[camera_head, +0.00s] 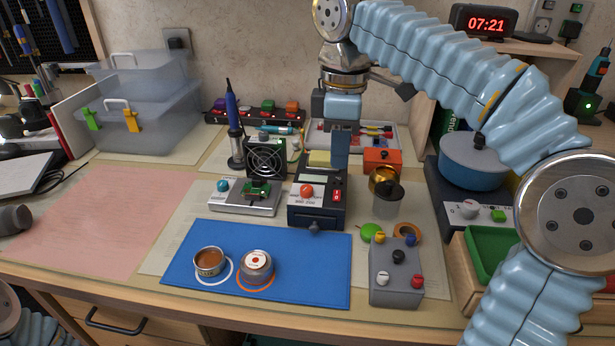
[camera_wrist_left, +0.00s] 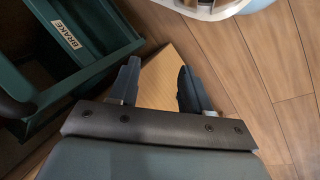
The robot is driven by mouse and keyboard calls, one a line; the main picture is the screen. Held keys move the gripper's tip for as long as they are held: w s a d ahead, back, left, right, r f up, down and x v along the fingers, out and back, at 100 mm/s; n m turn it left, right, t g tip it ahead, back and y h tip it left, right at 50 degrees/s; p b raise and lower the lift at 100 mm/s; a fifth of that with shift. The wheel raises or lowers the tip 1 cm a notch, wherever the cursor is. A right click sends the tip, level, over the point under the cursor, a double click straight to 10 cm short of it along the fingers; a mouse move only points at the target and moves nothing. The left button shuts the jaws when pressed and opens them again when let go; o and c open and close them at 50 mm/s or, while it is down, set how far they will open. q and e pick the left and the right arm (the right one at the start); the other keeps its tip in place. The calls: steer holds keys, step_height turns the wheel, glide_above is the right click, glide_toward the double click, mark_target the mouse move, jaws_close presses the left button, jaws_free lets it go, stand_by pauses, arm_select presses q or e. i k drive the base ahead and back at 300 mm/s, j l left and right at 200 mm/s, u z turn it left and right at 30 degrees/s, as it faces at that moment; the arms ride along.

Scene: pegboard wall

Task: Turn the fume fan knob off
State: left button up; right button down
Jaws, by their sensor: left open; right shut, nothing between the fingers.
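A black fan with a round grille (camera_head: 266,160), likely the fume fan, stands upright on the workbench. In front of it is a silver base (camera_head: 245,209) with a teal knob (camera_head: 223,185) and a small green board; I cannot tell whether this knob belongs to the fan. My right gripper (camera_head: 340,163) is shut and empty, pointing down behind the black soldering station (camera_head: 318,212) with its red knob (camera_head: 307,190). It is to the right of the fan, apart from the teal knob. My left gripper (camera_wrist_left: 157,88) is open and empty, away from the bench.
A grey control box (camera_head: 396,285), an orange box (camera_head: 382,158) and a gold-topped jar (camera_head: 386,195) stand right of the station. A blue mat (camera_head: 320,265) holds two tins. A soldering iron (camera_head: 233,120) stands left of the fan. A green drawer (camera_wrist_left: 85,45) is near my left gripper.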

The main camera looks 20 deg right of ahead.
mark_target(263, 136)
steer(key=k, duration=1.5)
